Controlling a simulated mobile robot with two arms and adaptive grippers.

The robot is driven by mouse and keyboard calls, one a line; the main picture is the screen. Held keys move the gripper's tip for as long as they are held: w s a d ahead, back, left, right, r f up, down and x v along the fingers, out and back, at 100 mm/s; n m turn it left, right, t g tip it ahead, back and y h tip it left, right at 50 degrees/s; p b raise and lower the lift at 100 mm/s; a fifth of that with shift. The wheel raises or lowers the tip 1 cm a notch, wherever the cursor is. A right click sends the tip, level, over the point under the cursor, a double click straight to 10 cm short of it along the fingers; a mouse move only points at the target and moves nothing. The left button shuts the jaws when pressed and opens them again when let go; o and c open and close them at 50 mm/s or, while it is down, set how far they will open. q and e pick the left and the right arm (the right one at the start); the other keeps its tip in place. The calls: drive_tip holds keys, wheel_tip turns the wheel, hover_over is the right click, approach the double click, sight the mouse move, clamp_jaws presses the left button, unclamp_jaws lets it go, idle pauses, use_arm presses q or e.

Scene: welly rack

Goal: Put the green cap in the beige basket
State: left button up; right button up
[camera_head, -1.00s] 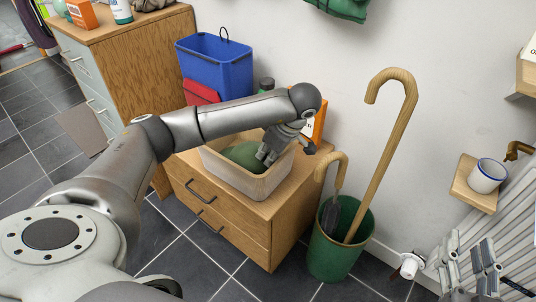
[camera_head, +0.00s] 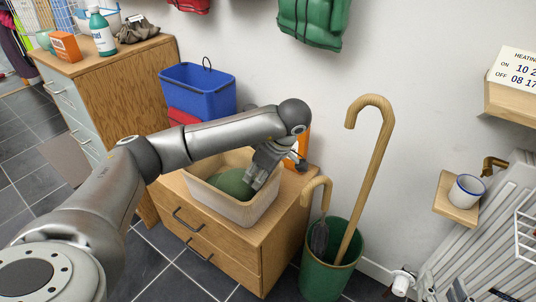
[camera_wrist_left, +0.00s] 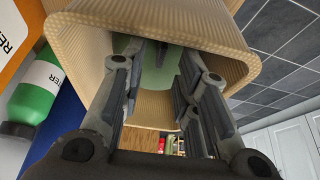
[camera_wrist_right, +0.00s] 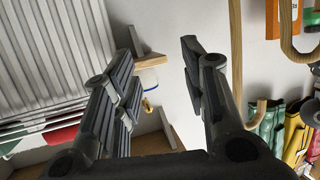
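The beige basket (camera_head: 233,210) stands on a low wooden cabinet. The green cap (camera_head: 236,182) lies inside it, partly hidden by the basket's front wall. My left gripper (camera_head: 253,184) reaches down into the basket at the cap's right side. In the left wrist view its fingers (camera_wrist_left: 162,60) are spread apart inside the basket (camera_wrist_left: 155,22), with the green cap (camera_wrist_left: 160,68) showing beyond and between them. No hold on the cap shows.
A blue bin (camera_head: 200,88) and an orange box (camera_head: 304,140) stand beside the basket. A green stand (camera_head: 330,272) with wooden canes (camera_head: 370,160) is to the right. A mug (camera_head: 467,190) sits on a small wall shelf. A taller cabinet (camera_head: 125,90) stands at left.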

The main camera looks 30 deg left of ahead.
use_arm(q)
drive_tip(key=p+v, duration=0.3)
drive_tip(key=v, duration=0.5)
use_arm(e)
drive_tip(key=s+d+f+g+h, duration=0.2)
drive_tip(key=s+d+f+g, duration=0.3)
drive_tip(key=s+f+g, duration=0.5)
drive_tip(key=shift+s+d+f+m+h, duration=0.25)
drive_tip(key=shift+s+f, duration=0.2)
drive_tip(key=shift+s, duration=1.7)
use_arm(q)
drive_tip(key=shift+r, duration=0.1)
use_arm(e)
drive_tip(key=shift+a, duration=0.1)
